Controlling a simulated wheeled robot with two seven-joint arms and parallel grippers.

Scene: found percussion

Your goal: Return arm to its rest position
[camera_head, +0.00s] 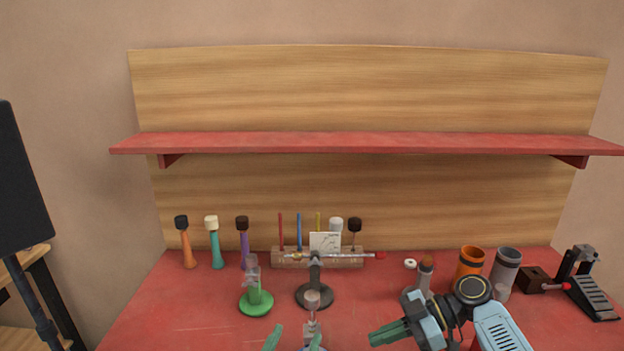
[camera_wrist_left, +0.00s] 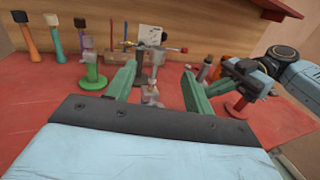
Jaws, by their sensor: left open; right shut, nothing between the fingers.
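My left gripper (camera_head: 294,341) shows only its green fingertips at the bottom edge of the head view. In the left wrist view its two fingers (camera_wrist_left: 157,88) are spread, with nothing held between them. My right arm (camera_head: 497,330) reaches in from the lower right of the head view. Its right gripper (camera_head: 388,333) has green fingers closed together, pointing left and holding nothing, above the front right of the red table (camera_head: 190,310). The right gripper also shows at the right in the left wrist view (camera_wrist_left: 249,82).
A green-based stand (camera_head: 256,303) and a black-based stand (camera_head: 315,296) stand mid-table. Several coloured mallets (camera_head: 216,246) are at the back left. Orange (camera_head: 469,264) and grey cups (camera_head: 505,267) and a black pedal (camera_head: 593,292) are at the right. The table's front left is clear.

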